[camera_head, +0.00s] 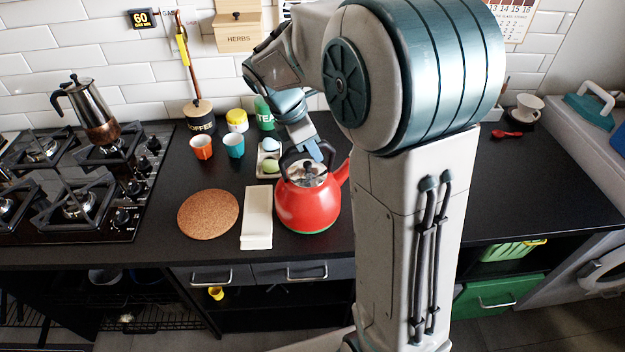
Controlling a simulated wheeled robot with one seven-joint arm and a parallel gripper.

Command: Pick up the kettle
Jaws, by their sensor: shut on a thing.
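The red kettle (308,207) stands upright on or just above the black worktop, in the middle of the head view. It has a silver lid, a black handle and a spout pointing right. My gripper (305,151) is at the top of the kettle and shut on its black handle. The fingertips are small and partly merge with the handle in this view. Whether the kettle's base touches the worktop is hard to tell.
An orange cup (201,148), a teal cup (234,145) and an egg tray (264,174) stand behind. The gas hob (60,205) with a moka pot (93,112) is far left.

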